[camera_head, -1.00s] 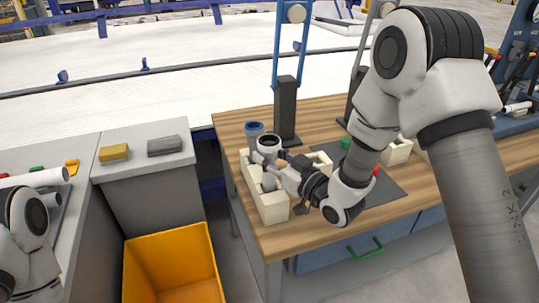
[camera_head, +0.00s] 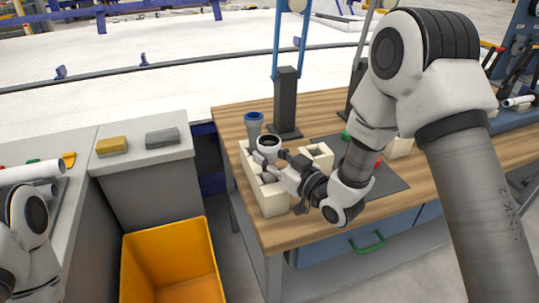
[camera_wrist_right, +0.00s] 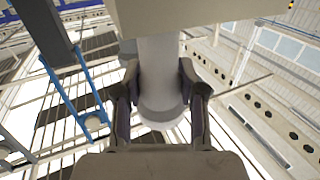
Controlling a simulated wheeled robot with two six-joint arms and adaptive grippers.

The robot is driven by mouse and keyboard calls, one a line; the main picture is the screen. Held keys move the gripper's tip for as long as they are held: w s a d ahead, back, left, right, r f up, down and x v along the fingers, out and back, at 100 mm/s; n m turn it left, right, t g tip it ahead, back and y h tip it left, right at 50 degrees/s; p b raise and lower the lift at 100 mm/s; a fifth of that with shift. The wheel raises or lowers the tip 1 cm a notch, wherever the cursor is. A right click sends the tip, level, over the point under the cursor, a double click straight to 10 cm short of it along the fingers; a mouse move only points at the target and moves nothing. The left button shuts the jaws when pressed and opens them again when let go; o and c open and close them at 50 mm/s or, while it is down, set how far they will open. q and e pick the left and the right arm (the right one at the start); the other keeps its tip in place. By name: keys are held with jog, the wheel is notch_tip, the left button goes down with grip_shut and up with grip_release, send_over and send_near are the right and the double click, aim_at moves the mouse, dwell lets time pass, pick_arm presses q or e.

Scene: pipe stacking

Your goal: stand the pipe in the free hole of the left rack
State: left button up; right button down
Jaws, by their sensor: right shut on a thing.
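The left rack (camera_head: 272,203) is a cream block near the left end of the wooden table. A pipe with a blue rim (camera_head: 253,122) stands at its far end. My right gripper (camera_head: 262,168) is shut on a grey-white pipe with a dark rim (camera_head: 268,142), held roughly upright over the rack. In the wrist view this pipe (camera_wrist_right: 160,65) sits between both fingers (camera_wrist_right: 160,95). The pipe's lower end and the hole below are hidden in the head view, so I cannot tell whether it is inside. My left gripper is out of view; only my left arm shows.
Another cream rack (camera_head: 318,153) stands right of the gripper, partly behind my right arm. A dark post (camera_head: 286,105) rises behind the racks. A yellow bin (camera_head: 170,265) stands on the floor at left. A dark mat (camera_head: 392,183) lies on the table.

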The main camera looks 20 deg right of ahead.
jog(key=c, duration=0.6)
grip_release()
jog(key=v, duration=0.7)
jog(key=shift+s+d, duration=0.2)
jog(key=shift+s, duration=0.05)
jog(key=shift+a, duration=0.1)
